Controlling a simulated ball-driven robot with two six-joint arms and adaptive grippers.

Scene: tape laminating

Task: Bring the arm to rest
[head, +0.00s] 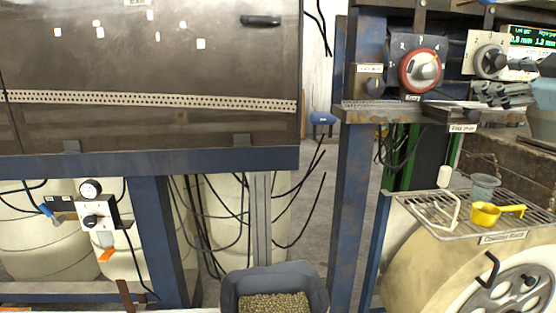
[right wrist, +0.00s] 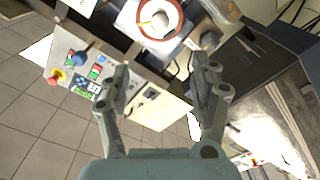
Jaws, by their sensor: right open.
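My right gripper (head: 484,94) is at the right edge of the head view, its dark fingers in front of the machine's control area. In the right wrist view my right gripper (right wrist: 160,82) is open, its two fingers wide apart with nothing held between them. My left gripper is not in view.
A red-ringed dial (head: 421,70) and a grey dial (head: 490,61) are near the right gripper. A wire rack (head: 470,212) below holds a yellow scoop (head: 486,214) and a grey cup (head: 484,186). A dark bin of pellets (head: 274,303) is at bottom centre. A cabinet (head: 150,60) fills the upper left.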

